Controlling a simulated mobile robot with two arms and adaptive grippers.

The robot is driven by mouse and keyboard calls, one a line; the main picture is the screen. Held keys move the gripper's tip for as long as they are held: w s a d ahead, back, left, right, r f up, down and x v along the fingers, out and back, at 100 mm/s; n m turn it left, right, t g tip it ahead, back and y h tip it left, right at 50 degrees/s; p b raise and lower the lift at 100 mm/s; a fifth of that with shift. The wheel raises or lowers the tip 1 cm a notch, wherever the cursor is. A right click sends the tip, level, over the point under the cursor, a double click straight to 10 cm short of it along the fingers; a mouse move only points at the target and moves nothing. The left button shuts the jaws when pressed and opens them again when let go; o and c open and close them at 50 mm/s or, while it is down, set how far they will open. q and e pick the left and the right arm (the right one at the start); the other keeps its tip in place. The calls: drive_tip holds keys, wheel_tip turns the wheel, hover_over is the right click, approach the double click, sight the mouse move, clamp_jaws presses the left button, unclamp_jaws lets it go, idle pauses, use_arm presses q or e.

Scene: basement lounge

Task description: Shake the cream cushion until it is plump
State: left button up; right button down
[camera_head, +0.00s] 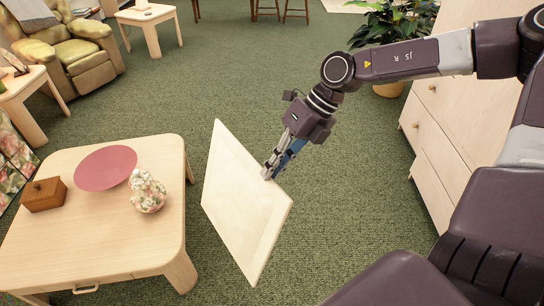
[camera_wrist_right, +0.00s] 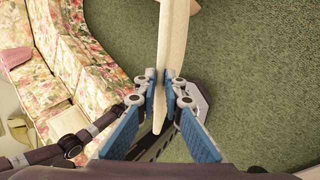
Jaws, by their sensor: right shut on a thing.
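The cream cushion (camera_head: 240,200) looks like a flat, pale square slab in the head view. It hangs tilted in the air over the green carpet, just right of the low table. My right gripper (camera_head: 270,172) is shut on its right edge. In the right wrist view the cushion (camera_wrist_right: 175,40) shows edge-on as a thin pale strip between the two blue fingers of the right gripper (camera_wrist_right: 167,80). My left gripper is not in view.
The low wooden table (camera_head: 110,245) at left holds a pink plate (camera_head: 106,168), a wooden box (camera_head: 43,194) and a floral jar (camera_head: 147,191). A pale drawer cabinet (camera_head: 450,130) and potted plant (camera_head: 393,30) stand at right. Open carpet (camera_head: 240,70) lies beyond.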

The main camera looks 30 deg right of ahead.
wheel_tip(320, 180, up, 5)
drive_tip(key=w, duration=0.1)
drive_tip(key=f, duration=0.4)
drive_tip(key=shift+s+f, duration=0.3)
drive_tip(key=shift+s, duration=0.05)
drive_tip(key=shift+w+d, duration=0.1)
drive_tip(key=shift+w, duration=0.2)
drive_tip(key=shift+s, duration=0.1)
drive_tip(key=shift+d, duration=0.1)
